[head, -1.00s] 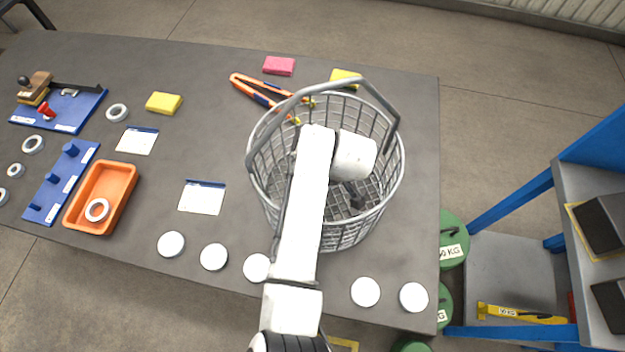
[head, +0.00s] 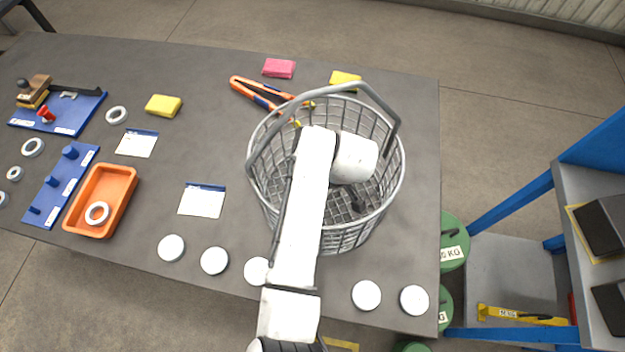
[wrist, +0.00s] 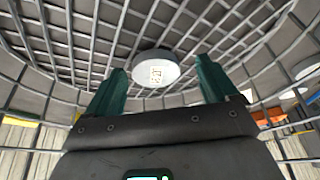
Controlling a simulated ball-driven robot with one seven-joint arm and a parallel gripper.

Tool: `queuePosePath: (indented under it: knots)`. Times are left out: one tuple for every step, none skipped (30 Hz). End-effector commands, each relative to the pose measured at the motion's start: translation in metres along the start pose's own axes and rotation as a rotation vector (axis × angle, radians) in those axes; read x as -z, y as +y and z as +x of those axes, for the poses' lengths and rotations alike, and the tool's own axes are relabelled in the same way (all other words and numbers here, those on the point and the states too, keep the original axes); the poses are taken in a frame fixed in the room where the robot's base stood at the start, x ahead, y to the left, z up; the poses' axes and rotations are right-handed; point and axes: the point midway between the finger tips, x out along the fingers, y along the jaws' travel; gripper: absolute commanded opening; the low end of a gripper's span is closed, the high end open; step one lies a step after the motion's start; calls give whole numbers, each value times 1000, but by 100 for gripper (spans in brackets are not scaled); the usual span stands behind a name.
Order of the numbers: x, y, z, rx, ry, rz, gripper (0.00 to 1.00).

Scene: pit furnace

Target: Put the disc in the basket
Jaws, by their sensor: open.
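The wire basket (head: 392,205) stands on the table near its right end, handle raised. My gripper (wrist: 162,68) is inside the basket, its two green fingers apart. A white disc (wrist: 155,70) with a small mark on its face shows against the mesh between and beyond the fingertips, apart from both. Whether it rests on the mesh is unclear. In the head view my arm hides this disc and most of the gripper. Other white discs lie along the table's front edge, to the left (head: 214,261) and right (head: 366,295) of my arm; one (head: 256,270) is partly covered.
Orange-handled pliers (head: 262,95) lie against the basket's back left. Yellow (head: 345,78) and pink (head: 279,68) blocks lie behind. An orange tray (head: 120,180) with a ring and blue fixtures are on the left. A blue-framed shelf (head: 585,175) stands beyond the right edge.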

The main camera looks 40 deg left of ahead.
Motion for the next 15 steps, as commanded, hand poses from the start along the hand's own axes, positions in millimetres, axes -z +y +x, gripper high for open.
queuePosePath:
  knots:
    - [0, 2, -9, -7, 2, 0, 87]
    - [0, 2, -15, -9, 3, -1, 87]
    - [0, 3, -22, -11, 3, 0, 87]
    - [0, 4, -27, -12, 3, 0, 87]
    - [1, 4, -32, -13, 3, 0, 87]
    - [1, 4, -39, -13, 4, 0, 87]
    - [1, 4, -43, -14, 4, 1, 87]
    - [1, 4, -48, -14, 5, 1, 87]
    - [1, 4, -53, -14, 5, 1, 87]
    - [1, 4, -56, -14, 5, 1, 87]
    - [1, 4, -59, -14, 5, 0, 87]
    - [2, 4, -62, -14, 5, 0, 87]
    - [2, 4, -64, -14, 5, 0, 87]
    - [2, 4, -66, -13, 4, 0, 87]
    - [2, 4, -67, -13, 4, 0, 87]
